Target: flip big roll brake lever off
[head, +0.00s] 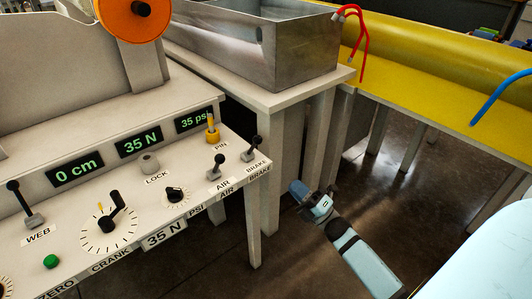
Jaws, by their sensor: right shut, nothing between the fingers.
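The brake lever (254,147) is a short black stick with a dark knob on a small grey base. It stands at the right end of the pale control console (130,165), near the printed BRAKE labels, and leans slightly to the right. My right gripper (298,190) is pale blue with dark parts, shut and empty. It is to the right of the console edge, lower in the picture than the lever and apart from it. My left gripper is not in view.
A similar AIR lever (216,165) and a yellow pin (212,130) stand left of the brake lever. A metal bath (290,55) sits on a pale table behind. A yellow roll and table (440,85) stand at right. Open floor (400,195) lies around my right arm.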

